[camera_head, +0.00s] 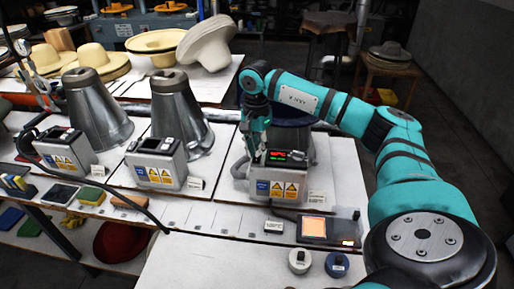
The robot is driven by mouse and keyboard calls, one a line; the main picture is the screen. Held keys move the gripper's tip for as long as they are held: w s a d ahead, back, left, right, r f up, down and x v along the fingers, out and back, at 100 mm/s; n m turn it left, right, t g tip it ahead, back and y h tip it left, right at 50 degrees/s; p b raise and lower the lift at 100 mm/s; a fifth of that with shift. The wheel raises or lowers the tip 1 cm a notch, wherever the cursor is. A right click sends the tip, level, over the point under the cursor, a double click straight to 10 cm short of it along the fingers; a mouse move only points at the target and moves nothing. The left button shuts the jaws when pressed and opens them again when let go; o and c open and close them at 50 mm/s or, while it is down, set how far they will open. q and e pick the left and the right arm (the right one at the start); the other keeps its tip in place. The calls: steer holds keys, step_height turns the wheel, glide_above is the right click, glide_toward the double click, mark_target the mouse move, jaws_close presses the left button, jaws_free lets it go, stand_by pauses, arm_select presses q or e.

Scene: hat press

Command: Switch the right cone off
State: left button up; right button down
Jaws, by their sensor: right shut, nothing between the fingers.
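The right cone (293,137) is at the middle, partly hidden behind my right arm and its control box. The control box (278,176) in front of it is grey with yellow and blue labels. Its small display (287,155) is lit with red and green. My right gripper (256,152) points down at the left end of the box top, shut and empty. I cannot tell whether its fingertips touch the box. The middle cone (176,108) and left cone (96,105) are grey metal, each with a similar box. My left gripper is not in view.
Felt hats (207,43) stand on the back table. A lit orange panel (314,227) and two round knobs (300,261) are at the front. A black cable runs along the table's left front. Sponges and a tablet (60,193) lie at left.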

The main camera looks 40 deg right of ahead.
mark_target(256, 160)
steer(key=shift+s+f+b, duration=0.1)
steer(key=shift+f+b, duration=0.8)
steer(key=shift+f, duration=0.4)
stand_by(0.5)
steer(key=shift+r, duration=0.1)
steer(key=shift+r+p, duration=2.65)
steer(key=shift+r, duration=0.8)
